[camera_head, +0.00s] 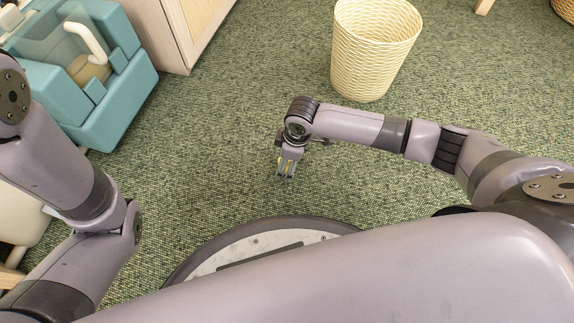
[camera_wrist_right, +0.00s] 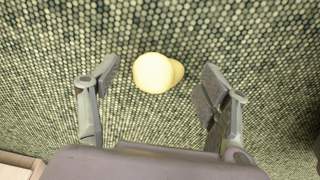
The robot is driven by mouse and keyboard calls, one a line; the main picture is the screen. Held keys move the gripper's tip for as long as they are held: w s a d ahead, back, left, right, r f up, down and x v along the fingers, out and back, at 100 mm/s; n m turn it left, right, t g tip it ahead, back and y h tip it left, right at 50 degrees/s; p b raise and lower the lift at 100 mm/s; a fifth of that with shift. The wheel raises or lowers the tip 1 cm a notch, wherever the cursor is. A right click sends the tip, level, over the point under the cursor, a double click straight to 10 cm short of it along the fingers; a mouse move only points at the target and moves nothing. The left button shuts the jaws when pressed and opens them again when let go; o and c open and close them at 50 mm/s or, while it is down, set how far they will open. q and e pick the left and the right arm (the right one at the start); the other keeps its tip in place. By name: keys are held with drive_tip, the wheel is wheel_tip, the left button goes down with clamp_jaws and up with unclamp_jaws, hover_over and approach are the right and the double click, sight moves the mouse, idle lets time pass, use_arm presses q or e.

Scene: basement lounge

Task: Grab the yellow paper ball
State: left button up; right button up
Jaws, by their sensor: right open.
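The yellow paper ball (camera_wrist_right: 153,73) is a pale yellow, rounded lump on the green carpet, with a smaller bulge on its right side. In the right wrist view it lies between the spread fingers of my right gripper (camera_wrist_right: 161,79), with a gap on both sides. My right gripper (camera_head: 286,170) is open and points down at the floor in the head view. The ball is mostly or wholly hidden by the gripper there. My left arm shows at the left, but its gripper is out of view.
A cream woven basket (camera_head: 372,50) stands on the carpet beyond my right arm. A teal carrier-like container (camera_head: 112,112) with a white handle is at the upper left, beside a wooden cabinet (camera_head: 185,30). Carpet around the right gripper is clear.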

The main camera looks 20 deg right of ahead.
drive_tip(key=c, duration=0.8)
drive_tip(key=shift+r, duration=0.1)
